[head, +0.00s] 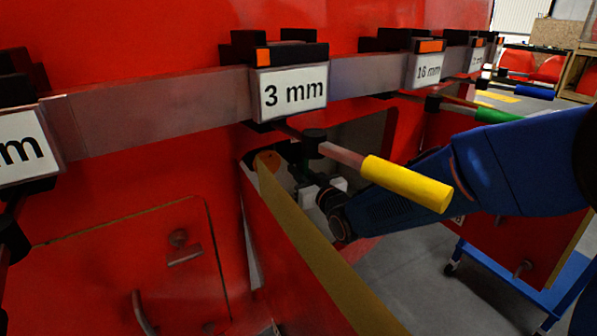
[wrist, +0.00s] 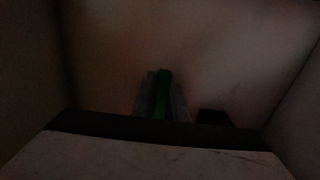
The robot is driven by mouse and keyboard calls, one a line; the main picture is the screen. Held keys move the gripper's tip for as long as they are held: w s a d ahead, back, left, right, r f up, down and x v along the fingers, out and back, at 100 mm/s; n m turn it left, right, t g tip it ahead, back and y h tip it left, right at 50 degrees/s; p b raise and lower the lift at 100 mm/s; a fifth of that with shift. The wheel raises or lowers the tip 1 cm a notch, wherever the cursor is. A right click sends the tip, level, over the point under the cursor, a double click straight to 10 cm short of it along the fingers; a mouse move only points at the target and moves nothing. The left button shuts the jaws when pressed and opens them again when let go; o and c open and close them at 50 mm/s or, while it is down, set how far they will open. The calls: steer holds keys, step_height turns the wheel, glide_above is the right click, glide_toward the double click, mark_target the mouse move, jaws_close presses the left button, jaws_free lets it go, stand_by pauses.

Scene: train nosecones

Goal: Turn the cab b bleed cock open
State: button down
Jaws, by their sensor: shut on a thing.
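My gripper (wrist: 161,96) shows in the dim wrist view, its two grey fingers close on either side of a narrow green handle (wrist: 162,90). The handle stands between the fingers, and I take it for the bleed cock's handle; no cab label is readable here. In the head view my blue arm comes in from the right, and its wrist end goes down into the recess behind an open red door. How far the handle is turned cannot be told.
The open red door (head: 300,245) with its yellow edge stands in front of the recess. A yellow-gripped lever (head: 407,184) sticks out just above my arm's wrist end. A rail (head: 160,108) with a "3 mm" sign (head: 293,88) runs above. Pale walls close in around my fingers.

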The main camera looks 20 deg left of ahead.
steer(key=w+d+r+n, duration=0.3)
steer(key=w+n, duration=0.1)
steer(key=n, duration=0.9)
steer(key=shift+d+r, duration=0.3)
steer(key=shift+d, duration=0.05)
steer(key=shift+w+n, duration=0.1)
steer(key=shift+n, duration=0.2)
stand_by(0.4)
steer(key=c, duration=1.8)
jaws_free()
steer(key=shift+o, duration=0.2)
